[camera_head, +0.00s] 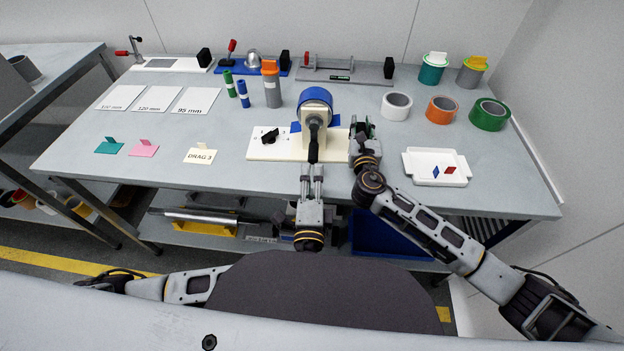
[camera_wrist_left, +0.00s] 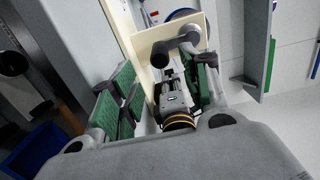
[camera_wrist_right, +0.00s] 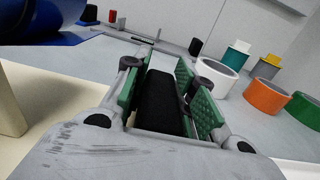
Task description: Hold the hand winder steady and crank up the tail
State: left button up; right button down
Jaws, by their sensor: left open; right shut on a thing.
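The hand winder has a cream base (camera_head: 262,151), a cream upright and a blue drum (camera_head: 315,96). Its dark crank (camera_head: 313,140) hangs down at the front; it also shows in the left wrist view (camera_wrist_left: 184,42). My left gripper (camera_head: 312,169) is open and empty, just in front of the crank handle's lower end. My right gripper (camera_head: 361,132) is at the right side of the winder, shut on a black bar (camera_wrist_right: 161,98), which shows between its green pads. The head view mostly hides that bar.
White (camera_head: 396,106), orange (camera_head: 441,110) and green (camera_head: 489,114) rolls stand at the right. A white tray (camera_head: 409,168) with small coloured pieces lies near the front right. A DRAG 3 card (camera_head: 201,155) and label cards lie left of the winder.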

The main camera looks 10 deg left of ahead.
aim_at(313, 161)
pick_arm(q)
jog(key=shift+w, duration=0.15)
jog(key=w, duration=0.8)
jog(key=shift+w+a, duration=0.1)
jog(key=shift+a, duration=0.15)
jog(key=shift+w, duration=0.1)
jog(key=shift+c, duration=0.7)
jog(key=c, duration=0.8)
jog(key=shift+a+r, duration=0.25)
jog(key=shift+a, duration=0.5)
jog(key=shift+a+r, duration=0.25)
jog(key=shift+a, duration=0.5)
